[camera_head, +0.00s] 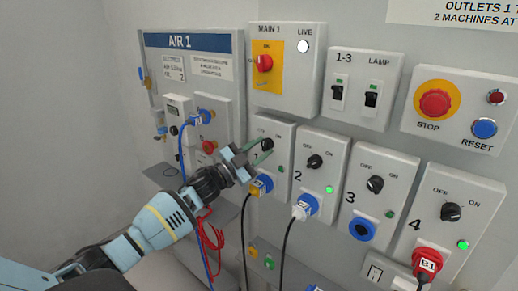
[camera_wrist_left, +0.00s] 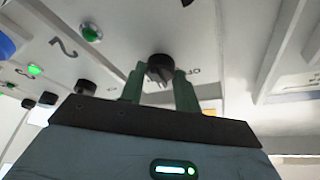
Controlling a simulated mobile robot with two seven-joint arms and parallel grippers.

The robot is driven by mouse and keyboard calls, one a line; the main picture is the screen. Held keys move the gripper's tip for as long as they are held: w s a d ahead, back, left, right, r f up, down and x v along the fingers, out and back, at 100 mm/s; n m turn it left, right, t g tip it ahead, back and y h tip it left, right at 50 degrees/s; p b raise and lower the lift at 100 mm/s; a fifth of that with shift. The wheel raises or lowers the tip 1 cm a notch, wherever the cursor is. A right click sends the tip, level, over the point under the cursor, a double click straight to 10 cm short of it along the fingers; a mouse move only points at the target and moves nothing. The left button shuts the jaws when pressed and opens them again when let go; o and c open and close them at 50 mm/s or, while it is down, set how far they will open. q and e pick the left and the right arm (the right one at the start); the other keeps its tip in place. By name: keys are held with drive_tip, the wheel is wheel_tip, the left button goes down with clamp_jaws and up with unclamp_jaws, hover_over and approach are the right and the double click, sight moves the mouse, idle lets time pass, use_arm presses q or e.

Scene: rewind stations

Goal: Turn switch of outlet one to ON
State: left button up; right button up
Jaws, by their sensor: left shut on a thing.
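The outlet one box (camera_head: 284,135) is at the left of the row of numbered outlet boxes, partly hidden by my gripper. Its black rotary switch (camera_head: 267,144) also shows in the left wrist view (camera_wrist_left: 160,67), between the two green fingers. My left gripper (camera_head: 257,149) is shut on this switch; in the left wrist view its fingers (camera_wrist_left: 160,85) stand on either side of the knob. The pointer direction is hard to tell. The outlet one lamp (camera_head: 281,169) looks dark green and unlit. My right gripper is not in view.
Outlets two (camera_head: 321,153), three (camera_head: 386,178) and four (camera_head: 463,190) stand to the right, with switches and lamps. Cables hang from plugs below. The MAIN 1 box (camera_head: 288,40) is above, the AIR 1 panel (camera_head: 181,40) to the left.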

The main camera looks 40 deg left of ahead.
use_arm(q)
drive_tip(key=m+g, duration=0.1)
drive_tip(key=m, duration=0.1)
drive_tip(key=m+p, duration=0.1)
drive_tip(key=m, duration=0.1)
drive_tip(key=m+g+h, duration=0.1)
drive_tip(key=m, duration=0.2)
drive_tip(key=shift+a+r+g+p, duration=0.2)
drive_tip(key=shift+r+g+p, duration=0.1)
drive_tip(key=shift+r+p, duration=0.05)
drive_tip(key=shift+m+g+p, duration=0.3)
drive_tip(key=shift+m+g, duration=0.1)
drive_tip(key=shift+m, duration=0.6)
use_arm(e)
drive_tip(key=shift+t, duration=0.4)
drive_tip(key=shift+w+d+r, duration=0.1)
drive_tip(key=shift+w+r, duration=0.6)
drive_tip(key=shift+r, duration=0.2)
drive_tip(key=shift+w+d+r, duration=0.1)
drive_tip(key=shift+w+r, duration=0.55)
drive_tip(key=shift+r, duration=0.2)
use_arm(q)
drive_tip(key=shift+f, duration=0.1)
drive_tip(key=o, duration=1)
drive_tip(key=shift+h, duration=0.3)
drive_tip(key=shift+v, duration=3.9)
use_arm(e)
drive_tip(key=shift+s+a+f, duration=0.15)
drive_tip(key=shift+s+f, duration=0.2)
